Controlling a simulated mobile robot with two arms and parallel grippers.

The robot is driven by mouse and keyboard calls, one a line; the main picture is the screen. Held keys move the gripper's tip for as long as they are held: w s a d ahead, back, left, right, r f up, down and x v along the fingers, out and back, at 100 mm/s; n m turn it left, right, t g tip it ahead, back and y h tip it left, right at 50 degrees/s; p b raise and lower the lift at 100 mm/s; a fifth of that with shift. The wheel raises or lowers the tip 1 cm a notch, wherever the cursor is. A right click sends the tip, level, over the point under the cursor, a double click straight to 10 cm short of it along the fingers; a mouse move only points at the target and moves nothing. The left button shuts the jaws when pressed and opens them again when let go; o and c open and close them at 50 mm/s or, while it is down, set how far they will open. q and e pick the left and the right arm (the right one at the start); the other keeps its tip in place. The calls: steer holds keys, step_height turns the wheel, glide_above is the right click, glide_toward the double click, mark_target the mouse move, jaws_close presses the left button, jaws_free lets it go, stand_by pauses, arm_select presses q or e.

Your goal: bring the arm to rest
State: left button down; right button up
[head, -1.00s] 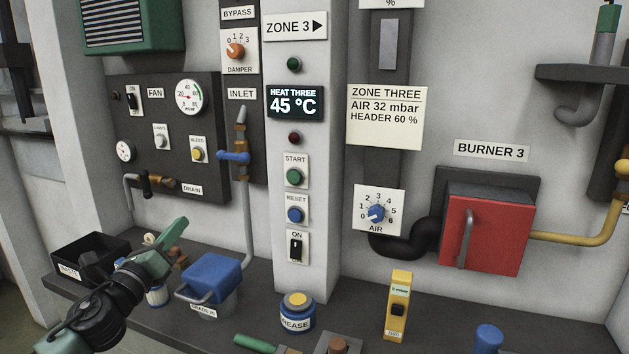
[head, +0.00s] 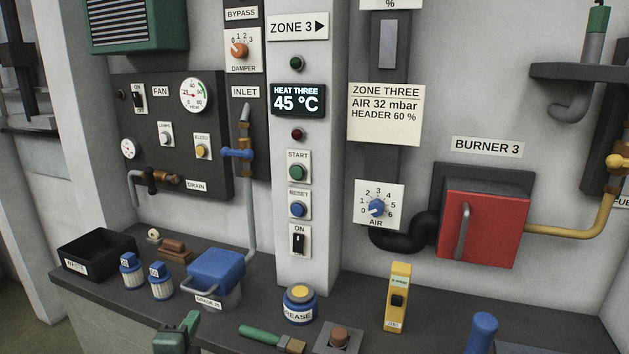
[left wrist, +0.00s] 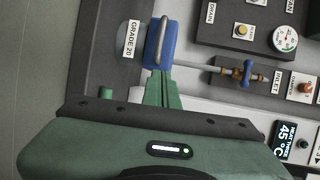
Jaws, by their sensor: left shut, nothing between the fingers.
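My left gripper (head: 190,322) shows at the bottom edge of the head view, in front of the shelf and below the blue-lidded bin. Its green fingers are shut with nothing between them. In the left wrist view the closed fingers (left wrist: 165,92) point toward the blue lid of the bin; I cannot tell the exact gap. The rest of the left arm is mostly out of frame. My right gripper is in neither view.
The shelf (head: 250,305) carries a black waste box (head: 95,252), two small blue-capped jars (head: 132,270), the blue-lidded bin (head: 216,270), a grease tub (head: 300,305) and a yellow meter (head: 397,298). The red burner door (head: 487,225) and control panels are on the wall behind.

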arm_select(q)
steer(key=s+d+f+n+g, duration=0.2)
steer(key=s+f+n+g, duration=0.55)
steer(key=s+f, duration=0.65)
steer(key=s+d+f+n+g, duration=0.1)
steer(key=s+f+n+g, duration=0.25)
steer(key=s, duration=0.65)
steer(key=s+d+f+n+g, duration=0.2)
steer(key=s+n, duration=0.3)
steer(key=s, duration=0.5)
step_height(320, 180, down, 26)
steer(key=s+f+g, duration=0.1)
steer(key=s, duration=0.1)
steer(key=s+a+f+g, duration=0.1)
steer(key=s+a+f, duration=0.2)
steer(key=s+f, duration=1.1)
steer(key=shift+s+a+f+m+h, duration=0.15)
steer(key=shift+s+f+m+h, duration=0.2)
steer(key=shift+s, duration=0.85)
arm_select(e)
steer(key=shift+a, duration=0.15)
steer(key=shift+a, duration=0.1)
